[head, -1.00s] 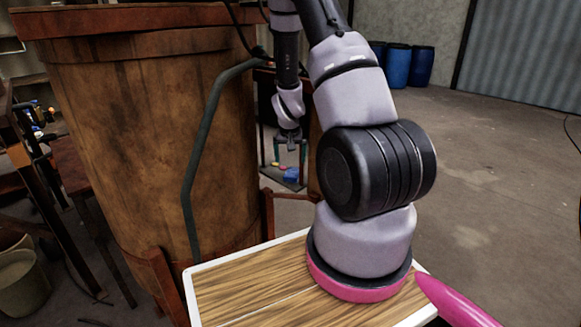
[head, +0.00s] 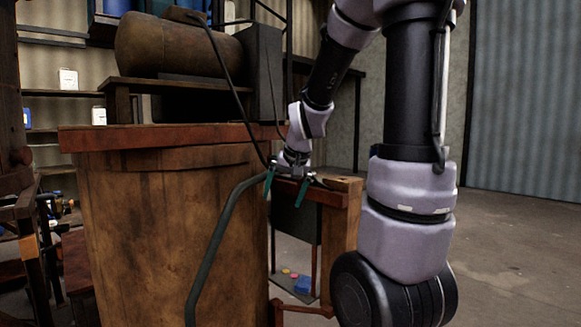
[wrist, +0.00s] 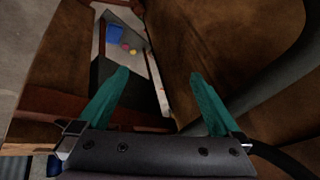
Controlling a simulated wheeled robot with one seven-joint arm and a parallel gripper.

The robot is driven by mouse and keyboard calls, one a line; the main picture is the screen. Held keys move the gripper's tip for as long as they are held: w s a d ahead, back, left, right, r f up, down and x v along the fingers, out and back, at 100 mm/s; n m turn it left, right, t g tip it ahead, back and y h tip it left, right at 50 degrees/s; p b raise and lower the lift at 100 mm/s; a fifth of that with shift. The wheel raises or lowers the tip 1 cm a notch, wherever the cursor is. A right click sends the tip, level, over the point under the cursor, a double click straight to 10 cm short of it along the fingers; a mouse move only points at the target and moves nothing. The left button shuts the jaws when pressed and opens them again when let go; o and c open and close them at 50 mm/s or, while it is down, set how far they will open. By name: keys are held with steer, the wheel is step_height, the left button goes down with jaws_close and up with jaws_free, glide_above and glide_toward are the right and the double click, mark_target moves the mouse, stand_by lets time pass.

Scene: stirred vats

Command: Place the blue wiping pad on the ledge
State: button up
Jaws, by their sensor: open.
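The blue wiping pad (head: 302,285) lies low down, beyond the right side of the vat, beside small yellow and reddish round pieces. It also shows in the wrist view (wrist: 115,34), far below and past the fingers. My gripper (head: 286,190) hangs beside the vat's right edge, a little below its rim, fingers pointing down. In the wrist view my gripper (wrist: 160,76) has its two green fingers wide apart with nothing between them. A reddish-brown wooden ledge (head: 333,197) runs just right of the gripper. I cannot tell whether it is the task's ledge.
The large brown vat (head: 165,220) fills the left middle, with a dark bent pipe (head: 213,245) on its front. A tank (head: 170,48) and shelves stand behind. Open concrete floor (head: 500,245) lies to the right.

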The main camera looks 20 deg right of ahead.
steer(key=s+a+r, duration=0.2)
steer(key=s+r, duration=0.3)
steer(key=s, duration=0.3)
steer(key=s+a+r+n+t+y, duration=0.1)
steer(key=s+a+r, duration=0.2)
steer(key=s, duration=0.6)
steer(key=shift+a+r, duration=0.2)
steer(key=shift+r, duration=1.1)
